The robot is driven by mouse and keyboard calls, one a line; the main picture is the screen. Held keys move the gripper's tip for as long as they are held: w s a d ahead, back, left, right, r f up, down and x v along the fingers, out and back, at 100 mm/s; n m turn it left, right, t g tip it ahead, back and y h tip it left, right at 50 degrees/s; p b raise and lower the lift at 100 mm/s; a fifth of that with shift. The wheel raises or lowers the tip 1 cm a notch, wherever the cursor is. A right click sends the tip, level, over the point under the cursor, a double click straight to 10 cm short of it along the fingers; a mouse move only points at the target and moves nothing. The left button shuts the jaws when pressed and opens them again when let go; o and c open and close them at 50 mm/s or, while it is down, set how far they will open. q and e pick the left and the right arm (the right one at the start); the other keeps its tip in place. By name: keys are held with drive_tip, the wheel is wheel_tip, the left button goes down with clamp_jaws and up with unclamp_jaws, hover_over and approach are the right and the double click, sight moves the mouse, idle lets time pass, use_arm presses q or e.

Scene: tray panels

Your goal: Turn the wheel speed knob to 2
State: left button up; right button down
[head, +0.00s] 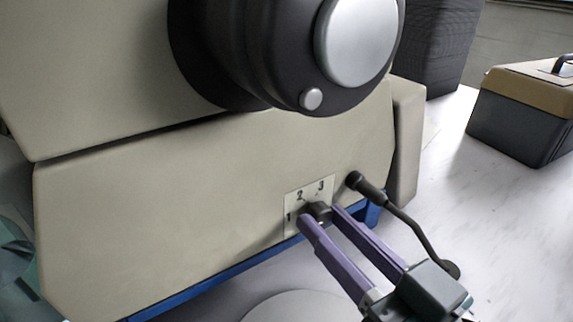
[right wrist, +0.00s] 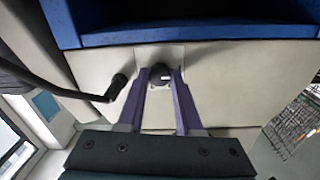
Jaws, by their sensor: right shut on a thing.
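The wheel speed knob (head: 320,211) is a small dark round knob on a pale label plate (head: 294,199) marked 1, 2 and 3, low on the beige machine body. In the right wrist view the knob (right wrist: 160,74) sits between the fingertips, with a small light mark on its face. My right gripper (head: 318,214) has its two purple fingers closed on the knob's sides; they also show in the right wrist view (right wrist: 160,80). I cannot tell which number the knob points to. My left gripper is out of view.
A black crank handle (head: 405,222) sticks out just right of the label plate, close to my right fingers. A large dark wheel hub with a grey disc (head: 358,40) overhangs above. A blue tray edge (head: 230,272) runs below. A toolbox (head: 520,115) stands far right.

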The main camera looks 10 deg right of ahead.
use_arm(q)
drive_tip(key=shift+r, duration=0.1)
use_arm(e)
drive_tip(key=shift+m, duration=0.3)
use_arm(q)
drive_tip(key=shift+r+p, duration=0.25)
drive_tip(key=shift+p, duration=0.05)
use_arm(e)
drive_tip(key=shift+r+m, duration=0.1)
drive_tip(key=shift+m, duration=1.1)
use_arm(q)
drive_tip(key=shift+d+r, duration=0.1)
use_arm(e)
drive_tip(key=m, duration=0.2)
drive_tip(key=shift+m, duration=0.4)
drive_tip(key=m, duration=0.3)
drive_tip(key=shift+m, duration=0.4)
drive_tip(key=shift+m+g, duration=0.3)
drive_tip(key=shift+m, duration=0.7)
drive_tip(key=c, duration=0.6)
unclamp_jaws()
